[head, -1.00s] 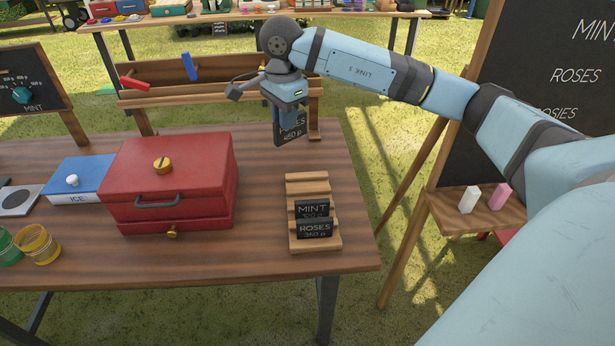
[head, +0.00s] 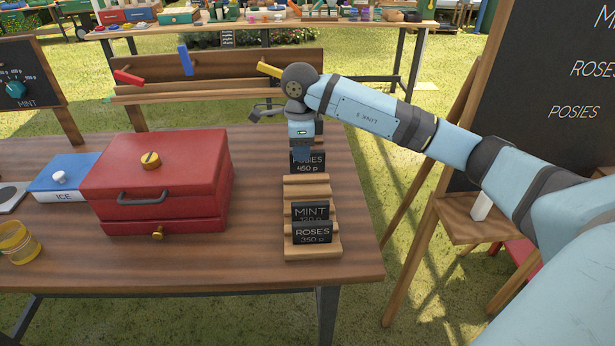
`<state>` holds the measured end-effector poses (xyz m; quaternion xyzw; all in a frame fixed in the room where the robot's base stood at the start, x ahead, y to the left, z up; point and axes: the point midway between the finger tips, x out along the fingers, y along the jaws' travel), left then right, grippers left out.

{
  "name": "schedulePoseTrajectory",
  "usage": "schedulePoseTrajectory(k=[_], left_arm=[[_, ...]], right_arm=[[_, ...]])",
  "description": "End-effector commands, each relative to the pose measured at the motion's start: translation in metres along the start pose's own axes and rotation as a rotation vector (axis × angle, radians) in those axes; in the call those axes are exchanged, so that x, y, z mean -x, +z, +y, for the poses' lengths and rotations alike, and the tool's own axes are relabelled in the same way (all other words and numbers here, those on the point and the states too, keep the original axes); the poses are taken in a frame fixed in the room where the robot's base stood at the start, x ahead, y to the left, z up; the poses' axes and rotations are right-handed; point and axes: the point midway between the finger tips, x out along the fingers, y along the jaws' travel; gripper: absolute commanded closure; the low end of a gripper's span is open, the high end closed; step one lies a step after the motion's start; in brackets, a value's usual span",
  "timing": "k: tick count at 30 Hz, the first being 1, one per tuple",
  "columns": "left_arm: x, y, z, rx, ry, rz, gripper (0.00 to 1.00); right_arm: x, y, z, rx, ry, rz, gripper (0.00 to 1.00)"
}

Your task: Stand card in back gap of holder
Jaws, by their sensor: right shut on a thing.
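My right gripper (head: 302,150) is shut on a dark card (head: 308,167) whose white text reads "...SIES 450 p". The gripper covers the top of the card. The card is upright, just behind or above the back end of the wooden stepped holder (head: 307,190). I cannot tell whether it touches the holder. The holder's back step is bare. The MINT card (head: 310,212) stands in a gap nearer the front. The ROSES card (head: 312,232) stands in front of it and hides its lower part. My left gripper is not in view.
A red box (head: 160,185) with a handle and a blue ICE box (head: 62,178) stand left of the holder. A wooden rack with coloured pegs (head: 215,75) stands behind. A chalkboard (head: 545,90) is at right. The tabletop (head: 260,200) between red box and holder is clear.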

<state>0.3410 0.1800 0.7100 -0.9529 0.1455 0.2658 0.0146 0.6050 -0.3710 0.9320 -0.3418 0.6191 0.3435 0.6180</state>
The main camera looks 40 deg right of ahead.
Motion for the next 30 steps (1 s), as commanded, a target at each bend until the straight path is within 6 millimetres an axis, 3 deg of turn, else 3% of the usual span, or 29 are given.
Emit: schedulePoseTrajectory(k=[7,13,18,26,27,30], left_arm=[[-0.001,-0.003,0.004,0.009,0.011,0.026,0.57],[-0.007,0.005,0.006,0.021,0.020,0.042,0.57],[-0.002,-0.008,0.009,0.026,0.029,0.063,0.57],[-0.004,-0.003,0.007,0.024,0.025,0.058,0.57],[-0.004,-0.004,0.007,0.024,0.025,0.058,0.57],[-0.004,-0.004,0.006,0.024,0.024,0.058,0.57]], right_arm=[[-0.021,0.005,0.003,0.004,-0.001,0.000,1.00],[-0.052,0.013,0.007,0.009,0.001,-0.001,1.00],[-0.053,0.014,0.008,0.009,-0.002,-0.001,1.00],[-0.057,0.013,0.008,0.009,-0.001,0.000,1.00],[-0.056,0.013,0.008,0.009,-0.001,-0.001,0.77],[-0.056,0.013,0.008,0.009,-0.001,0.000,0.58]])
